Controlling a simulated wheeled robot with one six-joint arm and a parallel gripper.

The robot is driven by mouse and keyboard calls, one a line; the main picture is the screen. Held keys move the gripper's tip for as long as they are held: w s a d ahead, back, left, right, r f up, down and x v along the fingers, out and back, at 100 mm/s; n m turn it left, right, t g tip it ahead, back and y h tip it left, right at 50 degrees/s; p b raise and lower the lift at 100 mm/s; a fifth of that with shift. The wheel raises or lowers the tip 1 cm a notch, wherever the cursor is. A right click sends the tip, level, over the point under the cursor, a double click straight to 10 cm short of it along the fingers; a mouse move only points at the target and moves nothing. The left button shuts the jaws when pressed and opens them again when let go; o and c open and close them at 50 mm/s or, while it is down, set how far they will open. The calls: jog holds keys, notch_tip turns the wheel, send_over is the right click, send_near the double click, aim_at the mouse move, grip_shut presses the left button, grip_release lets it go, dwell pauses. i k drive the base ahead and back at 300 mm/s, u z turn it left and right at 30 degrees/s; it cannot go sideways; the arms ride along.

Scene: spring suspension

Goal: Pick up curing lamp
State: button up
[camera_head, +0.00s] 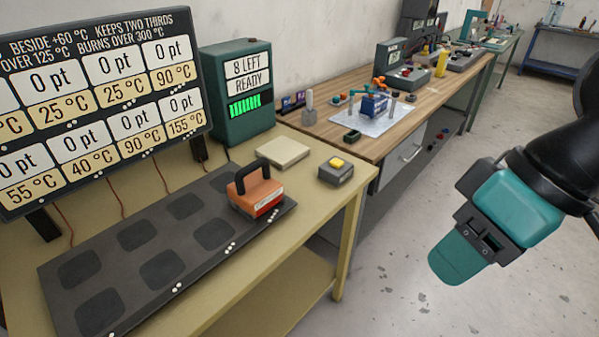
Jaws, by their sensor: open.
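The curing lamp (258,198) looks to be the orange block with a black arched handle and a red and white front label. It stands upright on the right end of the dark plate (120,208), which has several darker square pads. My gripper (461,258) is teal and black, at the right of the view over the floor. It is open and empty, well apart from the lamp and pointing down to the left. One finger hides most of the other.
A board of temperatures (95,105) and a green box reading "8 LEFT READY" (236,90) stand behind the plate. A pale flat block (282,152) and a grey box with a yellow button (337,170) lie right of the lamp. The floor at right is clear.

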aim_at(253, 192)
jog(key=u, duration=0.15)
jog(key=i, duration=0.95)
jog(key=u, duration=0.95)
